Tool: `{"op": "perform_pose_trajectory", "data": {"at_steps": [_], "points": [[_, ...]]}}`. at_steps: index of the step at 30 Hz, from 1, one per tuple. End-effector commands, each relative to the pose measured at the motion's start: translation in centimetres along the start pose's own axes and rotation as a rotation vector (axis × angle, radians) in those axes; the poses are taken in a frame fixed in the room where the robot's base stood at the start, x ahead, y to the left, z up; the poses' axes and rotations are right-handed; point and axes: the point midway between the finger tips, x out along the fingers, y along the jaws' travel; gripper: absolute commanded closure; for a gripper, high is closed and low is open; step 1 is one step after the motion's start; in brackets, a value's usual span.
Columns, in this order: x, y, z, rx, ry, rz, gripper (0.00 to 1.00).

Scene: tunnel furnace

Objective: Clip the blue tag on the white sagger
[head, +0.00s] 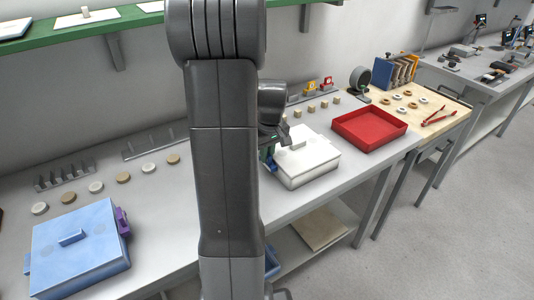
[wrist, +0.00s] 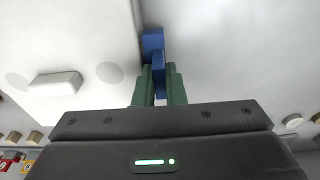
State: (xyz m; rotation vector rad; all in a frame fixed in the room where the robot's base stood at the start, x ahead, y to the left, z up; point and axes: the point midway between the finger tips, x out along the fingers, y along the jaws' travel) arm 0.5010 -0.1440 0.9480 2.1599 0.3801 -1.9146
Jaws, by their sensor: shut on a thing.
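The white sagger (head: 303,164) sits on the grey bench, its lid with a bar handle on top. It fills the left of the wrist view (wrist: 85,85). My gripper (wrist: 160,78) has green fingers shut on the blue tag (wrist: 153,42), which sticks out beyond the fingertips. The tag is at the sagger's side edge in the wrist view; I cannot tell whether it is seated on the wall. In the head view my gripper (head: 267,153) is at the sagger's left side, partly hidden by my arm.
A blue sagger (head: 80,250) with a purple tag (head: 122,222) stands at the left. A red tray (head: 370,129) is to the right. Small blocks and discs line the bench back. A green shelf (head: 110,25) hangs above.

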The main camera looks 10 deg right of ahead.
Motion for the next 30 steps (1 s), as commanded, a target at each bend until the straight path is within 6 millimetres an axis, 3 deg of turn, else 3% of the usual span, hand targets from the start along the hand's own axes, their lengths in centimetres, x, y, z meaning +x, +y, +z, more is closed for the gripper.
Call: {"op": "perform_pose_trajectory", "data": {"at_steps": [2, 3, 7, 20, 23, 30], "points": [[0.0, 0.0, 0.0, 0.000, 0.000, 0.000, 1.00], [0.0, 0.0, 0.0, 0.000, 0.000, 0.000, 0.88], [0.0, 0.0, 0.0, 0.000, 0.000, 0.000, 0.64], [-0.7, 0.1, -0.1, 0.000, 0.004, 0.003, 0.64], [-2.0, 0.1, -0.1, 0.000, 0.005, 0.004, 0.64], [-7.5, 0.1, -0.1, 0.000, 0.006, 0.005, 0.64]]}}
